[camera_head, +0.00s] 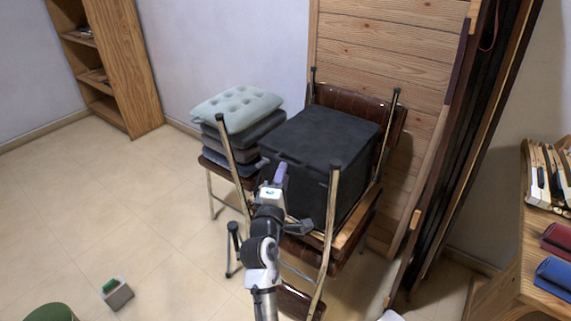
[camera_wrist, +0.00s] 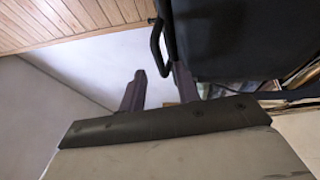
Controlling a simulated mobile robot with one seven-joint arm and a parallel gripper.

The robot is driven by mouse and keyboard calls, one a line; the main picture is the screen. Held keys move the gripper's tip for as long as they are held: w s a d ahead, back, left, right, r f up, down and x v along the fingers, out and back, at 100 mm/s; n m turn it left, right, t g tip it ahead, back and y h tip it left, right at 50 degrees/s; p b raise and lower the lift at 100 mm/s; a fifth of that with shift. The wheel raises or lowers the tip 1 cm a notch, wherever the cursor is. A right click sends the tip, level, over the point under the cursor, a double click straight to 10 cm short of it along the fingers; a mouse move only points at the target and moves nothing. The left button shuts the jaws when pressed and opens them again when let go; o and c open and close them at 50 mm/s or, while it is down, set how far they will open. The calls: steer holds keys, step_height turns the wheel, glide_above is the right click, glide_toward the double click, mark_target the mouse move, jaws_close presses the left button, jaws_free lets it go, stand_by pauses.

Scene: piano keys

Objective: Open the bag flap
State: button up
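The black box-shaped bag (camera_head: 320,140) sits upright on a folding chair, its flat top facing up. It also shows as a dark mass at the upper right of the wrist view (camera_wrist: 225,40). There, a thin black loop (camera_wrist: 157,45) sticks out from its left side. My gripper (camera_head: 281,172) is at the bag's front left side in the head view. In the wrist view my gripper (camera_wrist: 160,82) has its two fingers apart, with pale wall visible between them. The right finger is close to the loop and bag; I cannot tell whether they touch. The flap's edge is not clear.
A stack of cushions (camera_head: 237,110) stands on a chair left of the bag. Upright chair legs (camera_head: 331,215) rise close to my arm. A wooden panel (camera_head: 390,50) stands behind. A bench with piano keys (camera_head: 548,175) is at the right. Floor at the left is mostly clear.

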steer(key=shift+x, duration=1.9)
jaws_close()
